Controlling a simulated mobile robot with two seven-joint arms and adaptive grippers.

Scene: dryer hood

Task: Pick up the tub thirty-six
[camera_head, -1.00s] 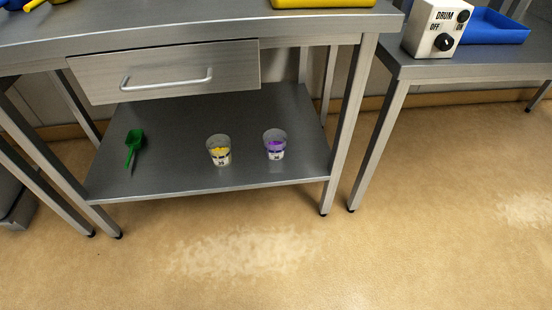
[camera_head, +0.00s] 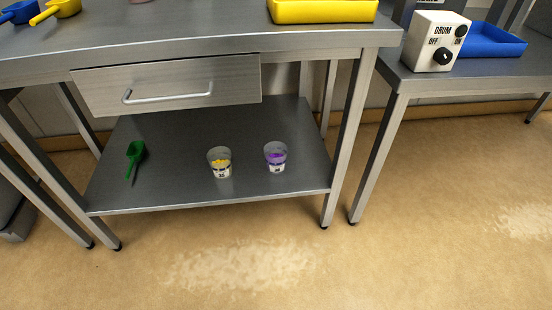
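Two small clear tubs stand upright on the lower shelf of the steel table. One tub (camera_head: 220,163) holds something yellow. The other tub (camera_head: 276,157), to its right, holds something purple. Each has a white label with dark marks low on its front. The numbers are too small to read, so I cannot tell which one is tub thirty-six. Neither of my grippers is in view.
A green scoop (camera_head: 134,158) lies on the lower shelf (camera_head: 180,195) at left. A closed drawer (camera_head: 170,85) hangs above. A yellow tray (camera_head: 322,10) and scoops (camera_head: 62,8) are on top. A drum switch box (camera_head: 436,42) and blue tray (camera_head: 492,40) stand right. The front floor is clear.

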